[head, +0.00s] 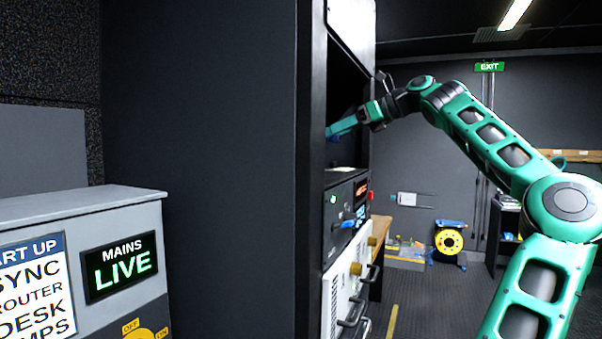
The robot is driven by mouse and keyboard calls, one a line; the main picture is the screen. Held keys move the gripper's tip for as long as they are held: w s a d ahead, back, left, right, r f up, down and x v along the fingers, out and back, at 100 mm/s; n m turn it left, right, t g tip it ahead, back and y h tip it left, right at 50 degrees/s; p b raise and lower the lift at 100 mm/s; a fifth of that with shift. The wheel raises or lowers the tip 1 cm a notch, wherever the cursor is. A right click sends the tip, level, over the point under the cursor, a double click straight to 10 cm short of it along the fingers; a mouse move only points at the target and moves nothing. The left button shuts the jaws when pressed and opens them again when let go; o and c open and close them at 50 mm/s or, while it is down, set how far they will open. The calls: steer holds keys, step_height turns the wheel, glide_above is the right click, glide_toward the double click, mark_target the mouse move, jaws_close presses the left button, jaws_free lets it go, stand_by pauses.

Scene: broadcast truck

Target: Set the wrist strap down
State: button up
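My gripper (362,116) is at the upper middle of the head view, at the open bay of the equipment rack. The rack's dark side post hides the left end of the bay.
The rack (312,200) has a dark unit (347,205) below the bay and a pale unit with handles (345,290) lower down. A grey console with a MAINS LIVE sign (120,267) stands at left. A yellow reel (449,241) stands on the far floor. The aisle floor is mostly clear.

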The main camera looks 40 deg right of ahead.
mark_target(333, 174)
step_height(333, 174, down, 9)
steer(key=shift+r, duration=0.1)
stand_by(0.4)
steer(key=o, duration=1)
steer(key=shift+o, duration=0.2)
steer(key=shift+s+d+r, duration=0.1)
steer(key=shift+s, duration=0.1)
steer(key=v, duration=1.1)
steer(key=shift+s, duration=0.25)
steer(key=shift+d, duration=0.1)
